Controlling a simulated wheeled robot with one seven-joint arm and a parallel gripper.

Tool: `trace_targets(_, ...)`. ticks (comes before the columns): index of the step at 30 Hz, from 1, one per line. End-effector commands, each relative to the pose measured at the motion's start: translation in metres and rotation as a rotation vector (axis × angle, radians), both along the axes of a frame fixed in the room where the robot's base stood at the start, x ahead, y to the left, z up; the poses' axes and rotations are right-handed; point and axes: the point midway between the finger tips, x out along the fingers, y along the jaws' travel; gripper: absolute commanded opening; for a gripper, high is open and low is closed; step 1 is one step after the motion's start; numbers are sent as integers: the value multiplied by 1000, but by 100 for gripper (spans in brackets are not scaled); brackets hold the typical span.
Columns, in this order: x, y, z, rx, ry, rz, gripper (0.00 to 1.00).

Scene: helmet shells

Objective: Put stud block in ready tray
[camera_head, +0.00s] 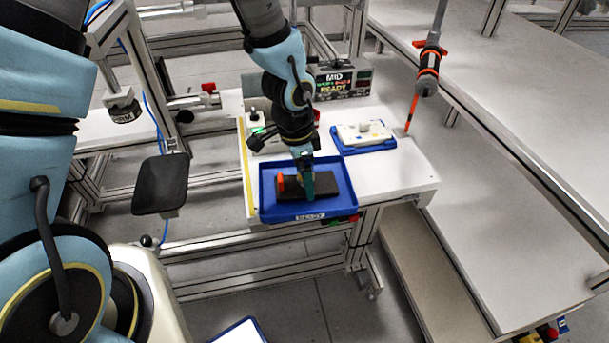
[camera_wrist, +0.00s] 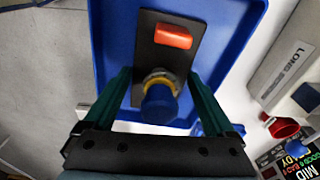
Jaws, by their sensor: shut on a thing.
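The stud block (camera_head: 325,186) is a dark, flat block with an orange peg on one end. In the wrist view the block (camera_wrist: 147,60) also shows a blue knob with a yellow ring near my fingers. My gripper (camera_head: 307,184) is shut on the block, its green fingers (camera_wrist: 158,75) along the block's two sides. The block is inside the outline of the blue ready tray (camera_head: 278,209), which has a READY label on its front. The block looks low in the tray; I cannot tell whether it touches the floor. My gripper hides part of it.
Behind the tray, a pale block with a knob sits in a second blue tray (camera_head: 379,147). A sign box (camera_head: 342,80) stands at the back. A power driver (camera_head: 428,75) with an orange tip hangs at the right. The white table (camera_head: 405,172) is clear at its right front.

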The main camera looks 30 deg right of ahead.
Motion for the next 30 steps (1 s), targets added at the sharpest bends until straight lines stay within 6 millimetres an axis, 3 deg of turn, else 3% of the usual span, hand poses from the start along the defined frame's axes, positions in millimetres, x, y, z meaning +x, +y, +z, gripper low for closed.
trace_targets(13, 0, -1, -6, -3, -1, -1, 0)
trace_targets(14, 0, 0, -6, -1, -1, 0, 92)
trace_targets(16, 0, 0, -6, -1, -1, 0, 100)
trace_targets(24, 0, 0, -4, -1, -1, 0, 100)
trace_targets(30, 2, 1, 14, -5, -2, 1, 100)
